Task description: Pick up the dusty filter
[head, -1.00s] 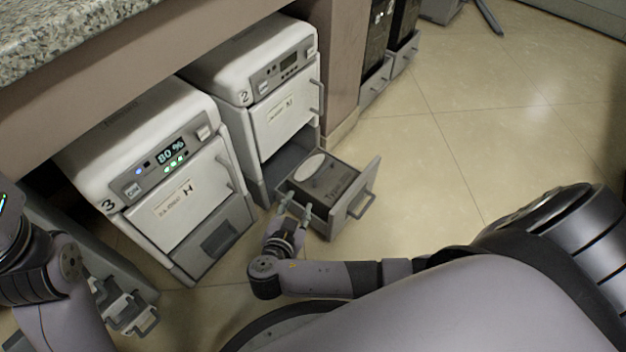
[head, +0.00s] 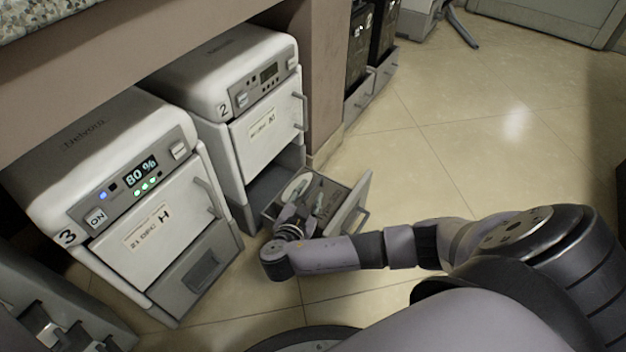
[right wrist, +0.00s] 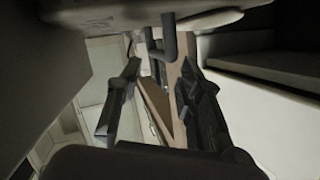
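The filter (head: 296,186), a dark grey block with a pale oval patch on top, sits in the open drawer (head: 352,212) under machine 2. My right gripper (head: 305,200) is over the filter, its two fingers apart, and partly covers it. I cannot tell whether the fingers touch it. In the right wrist view the fingers (right wrist: 157,85) stand apart with nothing clearly gripped between them. A large dim grey surface with faint lettering fills the top of that view; I cannot tell for sure that it is the filter. My left gripper is not in view.
Machine 2 (head: 262,135) stands behind the drawer. Machine 3 (head: 150,215), with a lit 80 % display, is to its left. Both are under a counter (head: 150,60). Dark units with drawers (head: 372,85) stand beyond the panel. The tiled floor (head: 440,145) at right is clear.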

